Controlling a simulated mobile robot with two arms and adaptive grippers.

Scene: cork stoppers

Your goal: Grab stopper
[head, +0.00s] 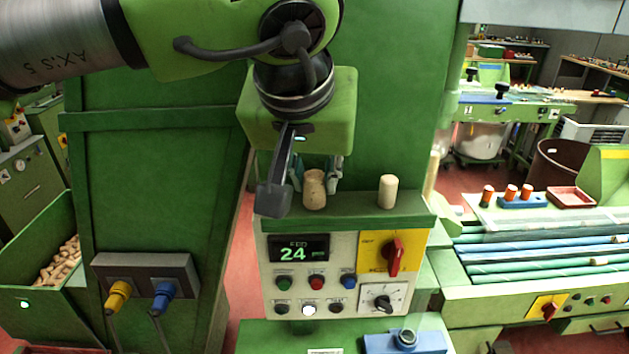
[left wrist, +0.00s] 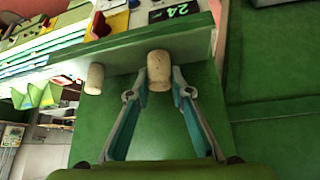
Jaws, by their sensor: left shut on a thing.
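A champagne-style cork stopper (head: 314,192) with a wider head is at the top of the green control box, toward its left side. My left gripper (head: 318,178) comes down from above and is shut on this stopper. In the left wrist view the stopper (left wrist: 159,70) sits between the two fingertips of my left gripper (left wrist: 160,82). A second, straight cork stopper (head: 387,191) stands upright on the ledge to the right, apart from the gripper. It also shows in the left wrist view (left wrist: 95,78). My right gripper is not in view.
The green ledge (head: 350,208) tops a control panel (head: 310,275) with a display reading 24, several buttons and a red switch (head: 393,257). A green bin (head: 30,235) with many corks stands at the far left. A green machine wall rises close behind.

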